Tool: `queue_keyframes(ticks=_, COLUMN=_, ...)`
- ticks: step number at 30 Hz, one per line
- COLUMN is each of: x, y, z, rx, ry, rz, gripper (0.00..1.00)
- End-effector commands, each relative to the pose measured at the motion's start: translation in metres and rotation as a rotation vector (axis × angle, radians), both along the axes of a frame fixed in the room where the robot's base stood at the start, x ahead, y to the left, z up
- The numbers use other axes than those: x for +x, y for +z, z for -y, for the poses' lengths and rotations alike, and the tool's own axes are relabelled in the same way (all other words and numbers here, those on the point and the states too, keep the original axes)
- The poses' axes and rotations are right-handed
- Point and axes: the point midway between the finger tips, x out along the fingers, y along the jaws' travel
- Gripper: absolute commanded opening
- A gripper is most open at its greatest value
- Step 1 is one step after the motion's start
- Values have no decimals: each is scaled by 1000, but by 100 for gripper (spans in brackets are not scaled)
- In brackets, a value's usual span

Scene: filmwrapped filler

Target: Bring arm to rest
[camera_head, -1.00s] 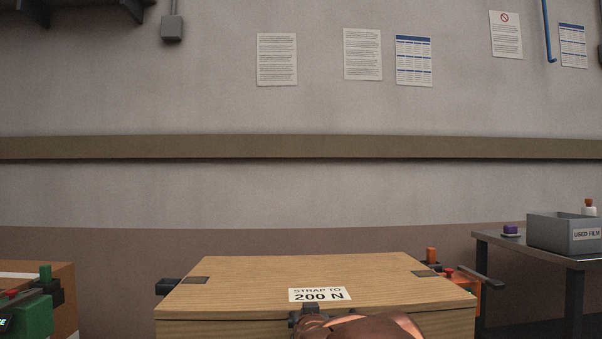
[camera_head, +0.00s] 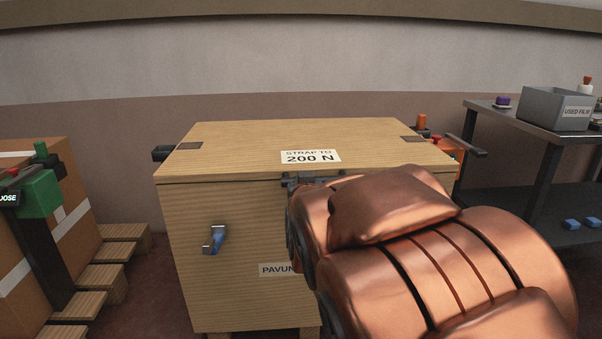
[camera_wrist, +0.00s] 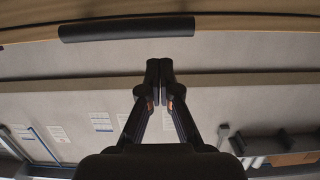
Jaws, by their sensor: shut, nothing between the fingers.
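My gripper shows in the wrist view (camera_wrist: 160,72), with its two dark fingers together and nothing between them. I cannot tell whether my arm touches the crate. The wrist view shows a wall with papers (camera_wrist: 58,134) and a dark bar (camera_wrist: 127,29) near the top.
A dark table (camera_head: 490,115) at right carries a grey "USED FILM" bin (camera_head: 540,105); blue blocks (camera_head: 580,223) lie on its lower shelf. An orange tool (camera_head: 447,146) is at the crate's right side. At left, a carton (camera_head: 85,230) stands near pallet slats (camera_head: 120,232) with a green device (camera_head: 40,195).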

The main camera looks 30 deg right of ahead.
Motion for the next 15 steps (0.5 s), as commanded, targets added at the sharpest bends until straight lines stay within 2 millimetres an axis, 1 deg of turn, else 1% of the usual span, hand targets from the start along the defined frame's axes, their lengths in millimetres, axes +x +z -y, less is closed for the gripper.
queue_keyframes(ticks=1, x=-6, y=-9, z=-4, rx=-2, ry=1, rz=1, gripper=0)
queue_keyframes(ticks=5, x=-17, y=-18, z=-10, rx=0, ry=1, rz=3, gripper=0)
queue_keyframes(ticks=15, x=-30, y=-23, z=-17, rx=-1, ry=2, rz=4, gripper=0)
